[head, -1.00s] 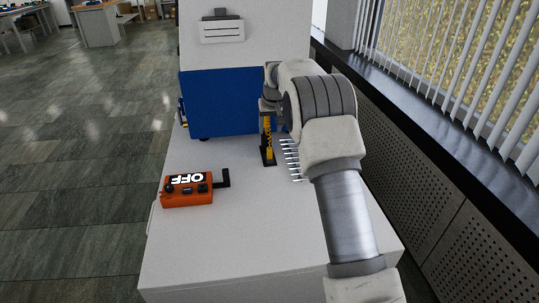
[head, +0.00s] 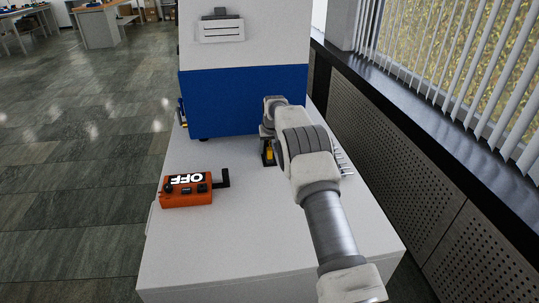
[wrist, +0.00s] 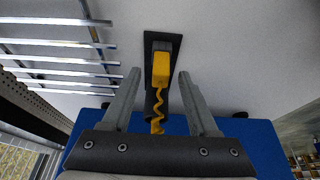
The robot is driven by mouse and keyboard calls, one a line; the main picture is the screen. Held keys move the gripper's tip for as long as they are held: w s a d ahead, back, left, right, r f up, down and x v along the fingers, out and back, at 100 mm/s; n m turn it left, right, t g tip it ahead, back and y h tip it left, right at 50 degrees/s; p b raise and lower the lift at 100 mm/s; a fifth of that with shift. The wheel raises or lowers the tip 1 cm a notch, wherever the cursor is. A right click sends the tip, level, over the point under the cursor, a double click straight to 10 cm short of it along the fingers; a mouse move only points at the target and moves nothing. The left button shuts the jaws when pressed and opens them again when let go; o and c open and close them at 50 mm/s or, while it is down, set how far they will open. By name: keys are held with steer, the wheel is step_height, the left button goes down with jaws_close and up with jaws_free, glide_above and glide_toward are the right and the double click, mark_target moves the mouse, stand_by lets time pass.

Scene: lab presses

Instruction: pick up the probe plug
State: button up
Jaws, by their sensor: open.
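The probe plug (wrist: 161,68) is a yellow block with a coiled yellow cord below it, set against a dark stand (wrist: 149,45) on the white top. In the wrist view it lies between the two grey fingers of my gripper (wrist: 159,75), with a gap visible on each side. My gripper is open and holds nothing. In the head view only a small yellow part of the plug (head: 269,154) shows low by the stand; my wrist and arm hide the rest.
An orange box marked OFF (head: 187,190) with a black lever lies to the left on the white bench top (head: 240,235). A blue and white machine (head: 230,100) stands behind. Several metal rods (wrist: 55,60) lie beside the plug. The front of the top is clear.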

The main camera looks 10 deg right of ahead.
steer(key=shift+w+f, duration=0.25)
steer(key=shift+f, duration=0.35)
jaws_close()
